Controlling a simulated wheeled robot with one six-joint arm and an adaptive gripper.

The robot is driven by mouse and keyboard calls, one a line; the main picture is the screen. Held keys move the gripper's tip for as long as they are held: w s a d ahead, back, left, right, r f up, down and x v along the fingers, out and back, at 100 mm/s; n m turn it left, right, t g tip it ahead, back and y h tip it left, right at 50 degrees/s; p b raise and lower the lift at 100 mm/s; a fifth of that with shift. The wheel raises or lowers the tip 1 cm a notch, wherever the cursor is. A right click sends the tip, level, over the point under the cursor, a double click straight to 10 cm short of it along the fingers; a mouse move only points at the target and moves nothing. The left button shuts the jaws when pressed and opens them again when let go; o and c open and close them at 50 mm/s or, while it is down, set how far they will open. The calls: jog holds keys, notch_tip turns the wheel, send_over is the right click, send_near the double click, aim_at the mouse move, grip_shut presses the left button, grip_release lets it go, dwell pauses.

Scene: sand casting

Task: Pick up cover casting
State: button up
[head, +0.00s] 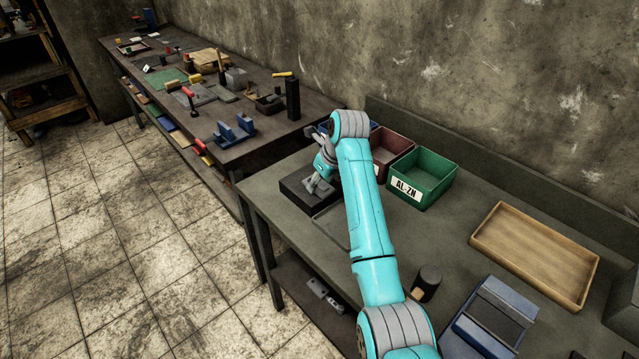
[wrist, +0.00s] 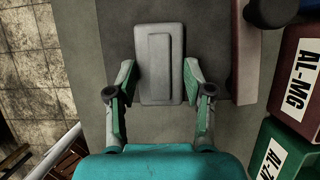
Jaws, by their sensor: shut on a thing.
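The cover casting (wrist: 160,68) is a grey rectangular plate with rounded corners and a raised bar along its middle. It shows in the wrist view between the two fingers of my gripper (wrist: 161,85), which is shut on its long sides. In the head view, my gripper (head: 319,184) is over a dark block (head: 293,197) on the near-left part of the bench. The casting is small there and partly hidden by the gripper. I cannot tell whether it still touches the block.
A green bin (head: 436,168) labelled AL-ZN and a red bin (head: 398,141) stand behind and right of my gripper. A wooden tray (head: 487,254), a dark mallet (head: 428,278) and a blue fixture (head: 490,322) are further right. A cluttered second bench (head: 270,140) stands left.

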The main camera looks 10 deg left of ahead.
aim_at(321, 185)
notch_tip(321, 185, up, 10)
dwell(0.5)
